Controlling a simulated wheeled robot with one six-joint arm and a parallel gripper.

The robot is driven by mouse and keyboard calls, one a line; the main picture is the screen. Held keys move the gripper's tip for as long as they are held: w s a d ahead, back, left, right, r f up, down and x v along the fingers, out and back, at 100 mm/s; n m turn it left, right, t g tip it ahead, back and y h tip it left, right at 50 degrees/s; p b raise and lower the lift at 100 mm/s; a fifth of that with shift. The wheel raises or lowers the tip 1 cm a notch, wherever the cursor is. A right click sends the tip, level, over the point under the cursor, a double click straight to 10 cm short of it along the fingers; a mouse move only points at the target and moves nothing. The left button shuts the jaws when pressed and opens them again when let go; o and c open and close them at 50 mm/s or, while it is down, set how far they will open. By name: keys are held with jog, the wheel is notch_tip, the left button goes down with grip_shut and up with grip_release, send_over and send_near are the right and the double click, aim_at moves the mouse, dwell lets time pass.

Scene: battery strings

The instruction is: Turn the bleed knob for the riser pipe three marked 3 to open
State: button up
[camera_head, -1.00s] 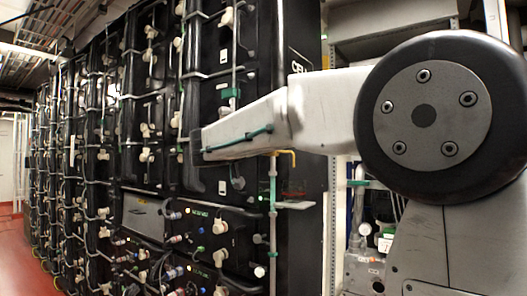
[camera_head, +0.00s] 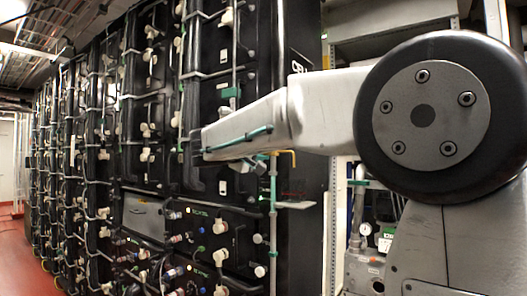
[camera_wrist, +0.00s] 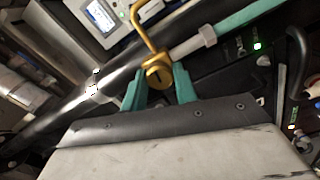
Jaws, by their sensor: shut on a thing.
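In the wrist view a brass-yellow knob (camera_wrist: 158,74) with a dark slot and a bent yellow rod stands at the end of a grey and teal pipe (camera_wrist: 215,32). My gripper (camera_wrist: 158,84) has its two teal fingers closed on either side of the knob. In the head view the yellow bent rod (camera_head: 288,153) shows at the top of a thin upright teal pipe (camera_head: 273,195), just right of my forearm's underside. The fingers and knob are mostly hidden there. I cannot read a number 3 on any pipe.
Tall black battery racks (camera_head: 155,110) with cables run off to the left. In the wrist view a grey box with a lit display (camera_wrist: 101,16) stands above the knob. A gauge (camera_head: 365,229) is at lower right.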

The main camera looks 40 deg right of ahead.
jog(key=n, duration=1.9)
jog(key=shift+f, duration=0.2)
jog(key=shift+n, duration=0.4)
jog(key=o, duration=1)
jog(key=shift+c, duration=0.2)
jog(key=shift+r, duration=0.1)
jog(key=v, duration=0.8)
